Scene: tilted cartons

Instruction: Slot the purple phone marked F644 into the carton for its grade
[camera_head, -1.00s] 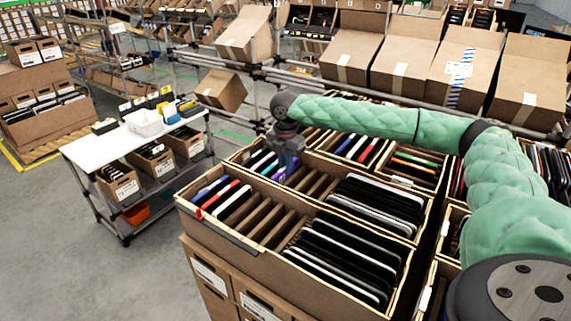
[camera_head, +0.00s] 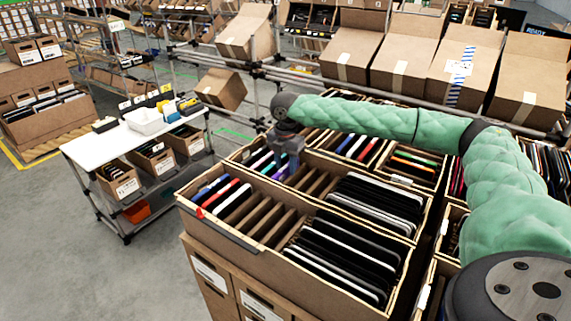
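My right gripper (camera_head: 288,160) points down at the far left carton of the bench, at the end of my green-sleeved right arm. A purple phone (camera_head: 281,173) is right below its fingers, low among the slots, mostly hidden by the fingers and the carton wall. The fingers are too small and dark to tell whether they still grip it. The carton (camera_head: 238,156) around it is brown, tilted and divided, with several other devices in it. The F644 mark and the grade labels cannot be read. My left gripper is out of view.
The near carton (camera_head: 250,255) holds coloured phones, empty slots and dark tablets. More filled cartons stand behind and to the right. A white-topped cart (camera_head: 100,150) with a white bin (camera_head: 145,121) stands at left. The floor left of the bench is clear.

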